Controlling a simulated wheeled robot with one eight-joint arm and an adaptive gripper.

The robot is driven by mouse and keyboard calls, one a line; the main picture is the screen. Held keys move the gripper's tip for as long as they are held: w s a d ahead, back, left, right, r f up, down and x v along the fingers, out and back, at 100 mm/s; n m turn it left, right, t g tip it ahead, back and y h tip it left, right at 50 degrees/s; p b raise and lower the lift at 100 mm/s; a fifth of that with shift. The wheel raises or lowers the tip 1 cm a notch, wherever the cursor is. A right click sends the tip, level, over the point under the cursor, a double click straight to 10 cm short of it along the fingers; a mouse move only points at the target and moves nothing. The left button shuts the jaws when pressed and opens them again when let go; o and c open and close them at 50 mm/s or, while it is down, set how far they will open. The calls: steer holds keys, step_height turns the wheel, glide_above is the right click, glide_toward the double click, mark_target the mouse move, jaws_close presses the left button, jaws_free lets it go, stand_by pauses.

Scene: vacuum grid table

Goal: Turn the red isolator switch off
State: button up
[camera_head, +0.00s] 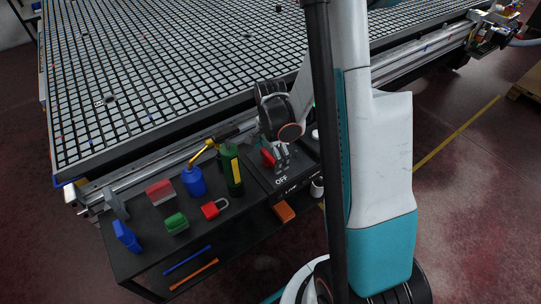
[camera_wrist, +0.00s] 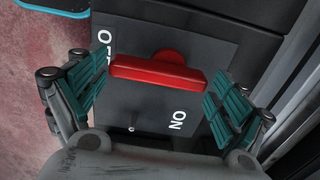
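The red isolator switch (camera_wrist: 155,70) is a bar-shaped handle with a rounded hub on a dark grey box (camera_wrist: 145,112). In the wrist view the bar runs nearly level, tilting slightly down to the right. A white OFF label (camera_wrist: 103,44) is by its left end, and a white ON label (camera_wrist: 177,120) is below its right half. My gripper (camera_wrist: 158,80) is open over the handle, with one finger beyond each end. Gaps show between the fingers and the red bar. In the head view my gripper (camera_head: 280,154) is over the box and partly hides the red handle (camera_head: 267,158).
An orange block (camera_head: 284,212) is near the bench's front.

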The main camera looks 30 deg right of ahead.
mark_target(270, 157)
stand_by(0.4)
step_height(270, 157, up, 12)
stand_by(0.6)
stand_by(0.4)
